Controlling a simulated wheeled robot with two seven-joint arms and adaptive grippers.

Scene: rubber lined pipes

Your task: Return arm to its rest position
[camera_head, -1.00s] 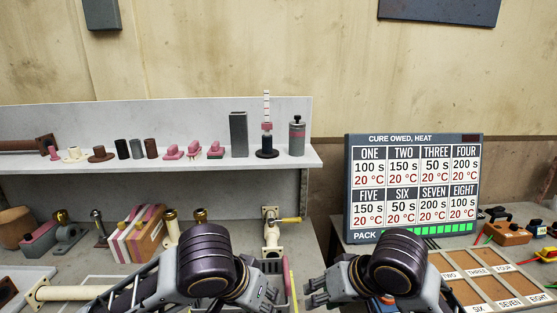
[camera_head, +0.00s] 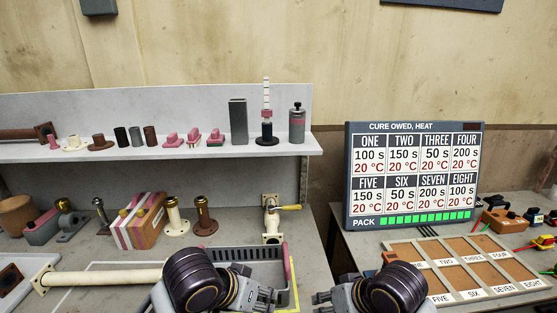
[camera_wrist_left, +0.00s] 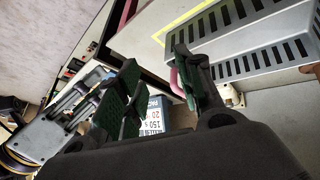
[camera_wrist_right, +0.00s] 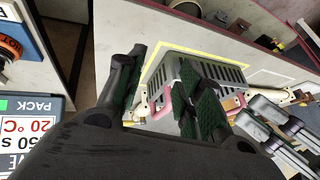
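My left arm comes in at the bottom of the head view. Its gripper (camera_head: 262,297) sits low, in front of a grey slotted basket, and is partly hidden by the arm. In the left wrist view my left gripper (camera_wrist_left: 157,72) has its green-padded fingers apart with nothing between them. My right gripper (camera_head: 322,298) is at the bottom of the head view, to the right of the basket. In the right wrist view the right gripper's (camera_wrist_right: 160,75) fingers are also apart and empty.
The grey slotted basket (camera_head: 285,272) stands close by my grippers. A cream flanged pipe (camera_head: 105,277) lies at left. Small parts stand behind it, below a shelf (camera_head: 60,155). A cure sign (camera_head: 414,176) and a sectioned tray (camera_head: 470,262) are on the right table.

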